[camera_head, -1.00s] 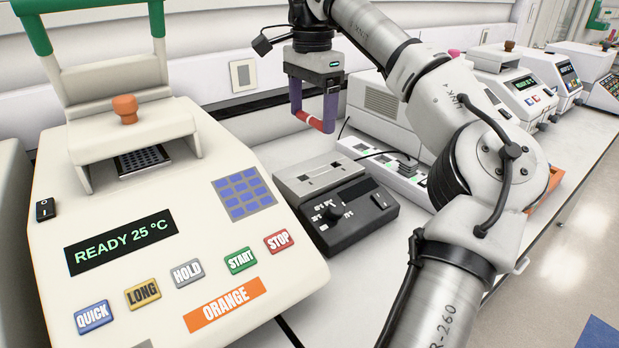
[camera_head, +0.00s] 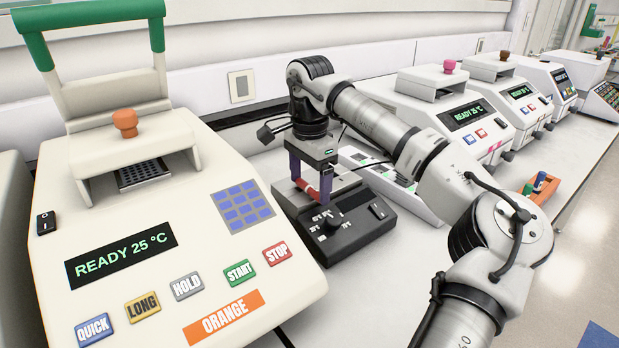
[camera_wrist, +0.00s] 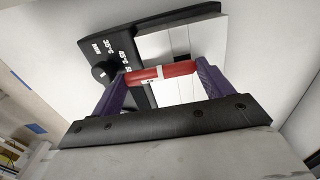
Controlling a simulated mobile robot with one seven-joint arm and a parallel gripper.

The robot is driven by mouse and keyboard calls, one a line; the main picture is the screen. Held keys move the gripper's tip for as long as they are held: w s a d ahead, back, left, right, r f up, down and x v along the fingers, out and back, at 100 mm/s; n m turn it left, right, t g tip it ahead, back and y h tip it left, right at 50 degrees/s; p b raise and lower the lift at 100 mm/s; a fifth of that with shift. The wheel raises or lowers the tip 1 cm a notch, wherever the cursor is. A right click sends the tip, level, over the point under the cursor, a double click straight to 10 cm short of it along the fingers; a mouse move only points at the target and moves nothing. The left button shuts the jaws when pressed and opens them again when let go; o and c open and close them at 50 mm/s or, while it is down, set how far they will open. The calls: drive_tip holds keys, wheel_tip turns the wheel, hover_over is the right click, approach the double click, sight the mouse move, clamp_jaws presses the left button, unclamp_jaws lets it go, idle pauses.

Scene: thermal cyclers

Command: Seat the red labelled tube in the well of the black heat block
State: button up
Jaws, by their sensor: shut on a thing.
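The red labelled tube (camera_head: 306,188) is held between the purple fingertips of my gripper (camera_head: 311,190). The well is hidden, and I cannot tell the gap between tube and block.
The large ORANGE cycler (camera_head: 215,262) with its lid raised stands close on the left. A white power strip (camera_head: 400,185) lies behind the block. More cyclers (camera_head: 462,112) stand at the back right. An orange tray (camera_head: 530,190) holds coloured items.

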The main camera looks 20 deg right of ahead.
sight(311, 187)
drive_tip(key=shift+f, duration=0.2)
drive_tip(key=o, duration=1)
drive_tip(key=shift+f+b, duration=0.1)
drive_tip(key=shift+b, duration=0.2)
wheel_tip(311, 187, up, 14)
drive_tip(key=shift+s, duration=0.15)
drive_tip(key=shift+d, duration=0.1)
